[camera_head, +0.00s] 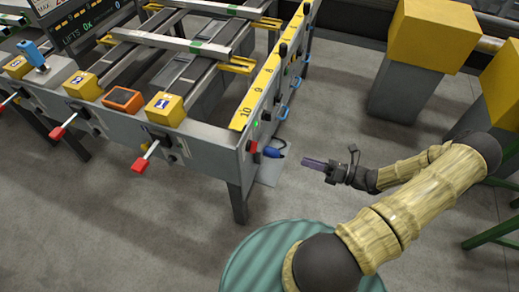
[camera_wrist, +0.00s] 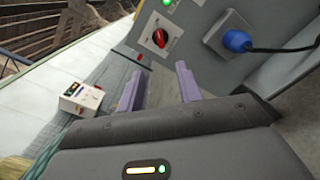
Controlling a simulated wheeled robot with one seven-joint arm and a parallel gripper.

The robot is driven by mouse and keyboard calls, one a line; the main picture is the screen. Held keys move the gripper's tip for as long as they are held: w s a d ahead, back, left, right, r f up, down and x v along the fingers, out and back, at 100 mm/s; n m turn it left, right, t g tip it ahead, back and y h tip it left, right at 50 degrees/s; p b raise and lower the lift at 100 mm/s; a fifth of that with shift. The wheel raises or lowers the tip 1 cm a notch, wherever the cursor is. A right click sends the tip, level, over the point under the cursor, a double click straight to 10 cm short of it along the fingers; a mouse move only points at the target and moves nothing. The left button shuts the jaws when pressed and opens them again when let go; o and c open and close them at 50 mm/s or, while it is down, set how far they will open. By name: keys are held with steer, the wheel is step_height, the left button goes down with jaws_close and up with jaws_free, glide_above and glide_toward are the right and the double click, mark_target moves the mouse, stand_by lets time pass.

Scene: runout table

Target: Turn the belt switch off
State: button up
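The belt switch (camera_wrist: 159,38) is a red rotary knob on a pale plate, on the grey end panel of the table. A green lamp (camera_wrist: 167,2) glows above it in the wrist view. The knob stands nearly upright, slightly tilted; I cannot read its markings. In the head view a small red switch (camera_head: 252,146) shows on the panel, below a green light (camera_head: 256,124). My gripper (camera_wrist: 158,86) is open and empty, its two purple fingers apart and pointing towards the panel just below the knob. In the head view my gripper (camera_head: 314,163) is right of the panel, apart from it.
A blue plug (camera_wrist: 237,40) with a black cable sits in a socket right of the switch; it also shows in the head view (camera_head: 273,152). Yellow-topped grey blocks (camera_head: 432,35) stand at the right. Red-handled levers (camera_head: 140,164) line the table front. Floor between gripper and panel is clear.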

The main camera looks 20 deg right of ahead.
mark_target(252, 147)
steer(key=x, duration=1.7)
steer(key=shift+a, duration=0.2)
steer(key=shift+w+f, duration=0.1)
jaws_close()
